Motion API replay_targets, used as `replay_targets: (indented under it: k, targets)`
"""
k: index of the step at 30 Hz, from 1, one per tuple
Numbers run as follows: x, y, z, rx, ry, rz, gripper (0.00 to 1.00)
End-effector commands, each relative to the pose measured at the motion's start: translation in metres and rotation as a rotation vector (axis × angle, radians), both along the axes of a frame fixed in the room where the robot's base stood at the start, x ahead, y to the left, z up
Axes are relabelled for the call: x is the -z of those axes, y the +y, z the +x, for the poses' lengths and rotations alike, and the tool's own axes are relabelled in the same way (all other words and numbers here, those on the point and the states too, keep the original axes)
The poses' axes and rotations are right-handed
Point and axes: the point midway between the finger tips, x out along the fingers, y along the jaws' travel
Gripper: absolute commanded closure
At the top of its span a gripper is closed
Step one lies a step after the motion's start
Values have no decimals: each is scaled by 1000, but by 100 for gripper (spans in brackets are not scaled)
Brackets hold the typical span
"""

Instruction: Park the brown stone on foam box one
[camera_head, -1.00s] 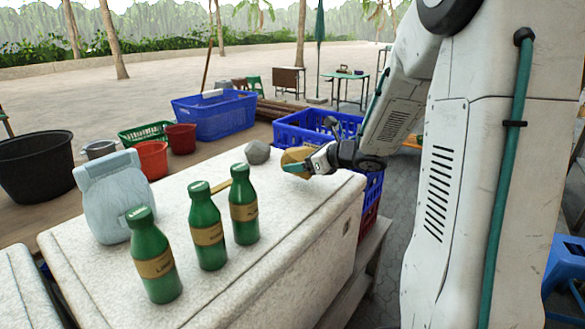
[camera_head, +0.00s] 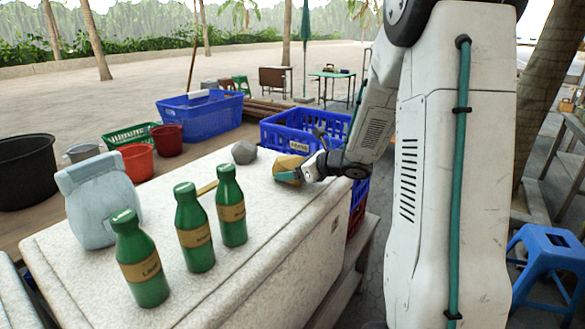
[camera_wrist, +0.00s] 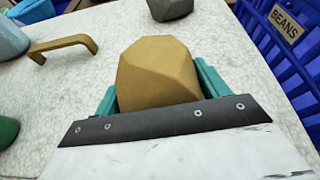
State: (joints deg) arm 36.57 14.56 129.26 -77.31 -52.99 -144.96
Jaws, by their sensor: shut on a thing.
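The brown stone (camera_head: 287,168) is at the far right end of the white speckled foam box top (camera_head: 262,205). My gripper (camera_head: 290,176) is shut on it. In the wrist view the tan, faceted brown stone (camera_wrist: 158,72) sits between the two teal fingers of my gripper (camera_wrist: 158,90). The foam box top (camera_wrist: 70,95) shows around the stone. I cannot tell whether the stone touches the surface or is just above it. The label that would number the box is not readable.
Several green bottles (camera_head: 194,228) and a pale blue jug (camera_head: 98,200) stand on the same box. A grey stone (camera_head: 244,152) and a tan handle-shaped piece (camera_wrist: 62,45) lie there too. A blue crate (camera_head: 290,131) marked BEANS stands just behind.

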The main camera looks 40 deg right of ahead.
Motion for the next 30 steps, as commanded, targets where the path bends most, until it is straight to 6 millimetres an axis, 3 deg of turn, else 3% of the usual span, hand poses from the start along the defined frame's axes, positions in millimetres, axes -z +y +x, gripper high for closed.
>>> replay_targets:
  k: [1, 2, 4, 14, 17, 30]
  targets:
    - [0, 0, 1, 0, -3, 1, 87]
    - [2, 0, 0, 0, 0, 1, 21]
    - [1, 0, 0, 0, 0, 1, 4]
    - [-2, 0, 0, 0, 0, -1, 4]
    - [-6, -4, -9, 2, -2, -1, 4]
    - [-40, -33, -85, 5, -1, -2, 4]
